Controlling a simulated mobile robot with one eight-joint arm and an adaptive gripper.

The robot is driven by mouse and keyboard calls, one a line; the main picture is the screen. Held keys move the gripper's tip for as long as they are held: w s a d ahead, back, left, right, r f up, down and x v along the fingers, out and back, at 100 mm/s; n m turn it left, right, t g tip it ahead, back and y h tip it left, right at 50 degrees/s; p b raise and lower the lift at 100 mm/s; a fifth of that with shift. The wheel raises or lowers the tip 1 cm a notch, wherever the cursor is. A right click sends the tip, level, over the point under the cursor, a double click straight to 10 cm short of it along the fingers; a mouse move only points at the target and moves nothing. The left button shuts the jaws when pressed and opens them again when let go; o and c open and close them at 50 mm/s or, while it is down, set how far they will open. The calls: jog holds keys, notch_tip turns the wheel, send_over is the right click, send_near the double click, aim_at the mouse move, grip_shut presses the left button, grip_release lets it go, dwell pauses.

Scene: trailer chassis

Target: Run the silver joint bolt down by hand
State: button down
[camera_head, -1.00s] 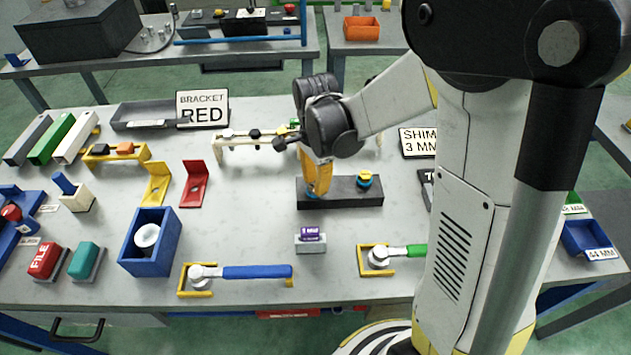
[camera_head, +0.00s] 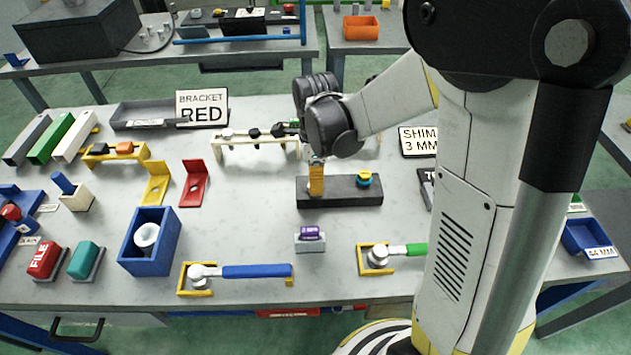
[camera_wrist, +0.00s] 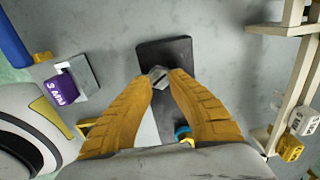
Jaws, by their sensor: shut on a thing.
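The silver joint bolt (camera_wrist: 158,74) shows its hex head in the wrist view, between the tips of my gripper (camera_wrist: 160,82). Both orange fingers close on the head from either side. The bolt stands over one end of a dark block (camera_wrist: 178,50). In the head view my gripper (camera_head: 316,190) points down at the left end of the same dark block (camera_head: 340,198). The fingers hide most of the bolt there, and how far it sits in the block cannot be told. A blue and yellow round piece (camera_head: 364,179) sits at the block's right end.
A purple 5 mm piece (camera_head: 309,232) on a grey stand is in front of the block. Wrenches with blue (camera_head: 255,272) and green (camera_head: 416,251) handles lie near the front edge. A cream rack (camera_head: 255,140) stands behind. Red and yellow brackets are to the left.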

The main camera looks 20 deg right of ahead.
dwell(0.3)
jog(key=c, duration=1.1)
grip_release()
jog(key=shift+c, duration=0.2)
notch_tip(320, 180, up, 12)
jog(key=s+r+n+t, duration=0.1)
jog(key=s+n+t, duration=0.2)
jog(key=s+n, duration=0.3)
jog(key=s+r+n+t, duration=0.1)
jog(key=s+n+t, duration=0.3)
jog(key=n, duration=1.1)
jog(key=s, duration=0.2)
jog(key=shift+s+a+r+n, duration=0.2)
jog(key=shift+s+a+n, duration=0.05)
jog(key=shift+s+n, duration=0.05)
